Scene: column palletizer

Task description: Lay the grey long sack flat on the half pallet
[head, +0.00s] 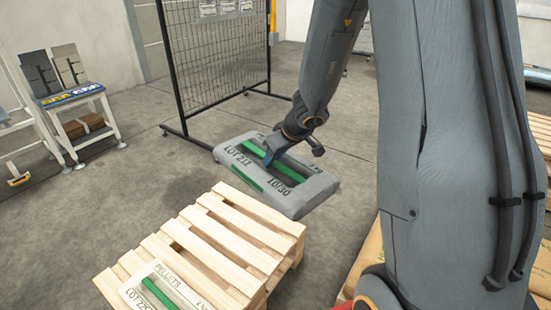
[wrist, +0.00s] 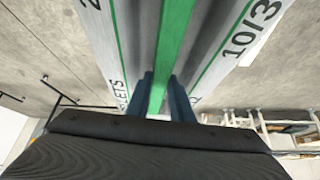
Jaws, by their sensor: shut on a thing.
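The grey long sack (head: 300,202), marked LOT 212 and 10/30 with green stripes, hangs about level in the head view, just past the far end of the pallet. My gripper (head: 271,157) is shut on the green strip along its top. In the wrist view the blue fingers of my gripper (wrist: 163,98) stand on either side of the strip, and the sack (wrist: 225,45) fills the upper middle. The half pallet (head: 217,236) is wooden and slatted. Its far slats are bare. How high the sack hangs is hard to tell.
Another grey sack (head: 165,290), marked PELLETS and LOT 225, lies on the near left end of the pallet. A black mesh fence (head: 218,60) stands behind. A small white-legged stand (head: 85,110) is at the left. Brown sacks (head: 368,262) lie at the right, partly behind my arm.

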